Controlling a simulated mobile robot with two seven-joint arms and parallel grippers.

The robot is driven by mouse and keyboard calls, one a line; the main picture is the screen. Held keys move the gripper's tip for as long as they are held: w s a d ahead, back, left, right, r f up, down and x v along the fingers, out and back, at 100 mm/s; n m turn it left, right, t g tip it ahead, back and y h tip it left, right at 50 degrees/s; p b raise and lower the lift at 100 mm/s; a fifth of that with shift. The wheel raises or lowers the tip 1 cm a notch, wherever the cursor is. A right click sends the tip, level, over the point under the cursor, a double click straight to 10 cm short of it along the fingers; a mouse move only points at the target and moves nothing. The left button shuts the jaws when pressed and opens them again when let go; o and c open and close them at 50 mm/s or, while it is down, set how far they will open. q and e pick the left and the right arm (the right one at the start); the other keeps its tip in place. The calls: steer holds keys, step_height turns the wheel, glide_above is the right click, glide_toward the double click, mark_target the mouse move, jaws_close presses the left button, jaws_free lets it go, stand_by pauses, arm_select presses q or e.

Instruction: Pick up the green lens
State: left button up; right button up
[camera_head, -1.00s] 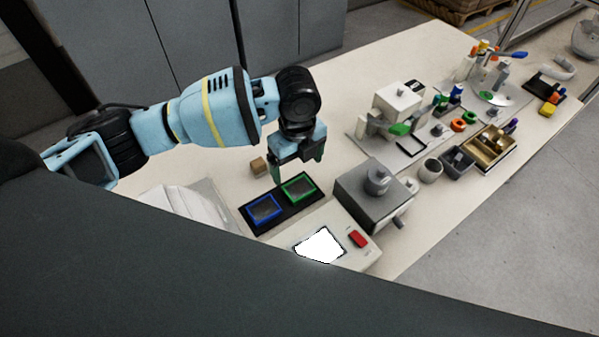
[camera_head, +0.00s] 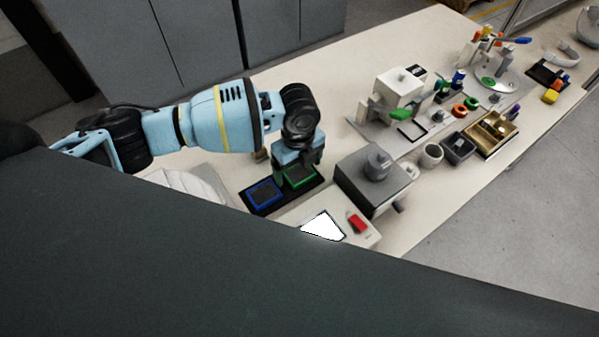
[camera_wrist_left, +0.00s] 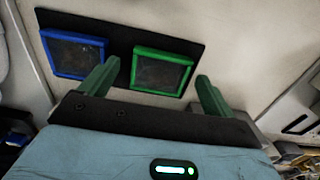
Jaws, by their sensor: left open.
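The green lens (camera_head: 299,177), a dark pane in a green square frame, lies on a black tray (camera_head: 246,203) on the table. It also shows in the left wrist view (camera_wrist_left: 162,72), to the right of the blue-framed lens (camera_wrist_left: 75,53). My left gripper (camera_head: 298,172) is over the green lens in the head view. In the left wrist view its two green fingers (camera_wrist_left: 157,88) are spread apart, one towards each side of the green frame, with nothing between them. I cannot tell whether they touch the frame. My right gripper is in neither view.
A grey box with a round knob (camera_head: 375,175) stands close to the right of the tray. A light panel with a red button (camera_head: 357,222) is in front.

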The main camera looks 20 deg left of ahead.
mark_target(298, 171)
arm_select(q)
steer(key=shift+f, duration=0.3)
steer(key=shift+c, duration=0.4)
steer(key=c, duration=1)
steer(key=shift+r, duration=0.1)
step_height(298, 171, up, 10)
steer(key=shift+p, duration=0.3)
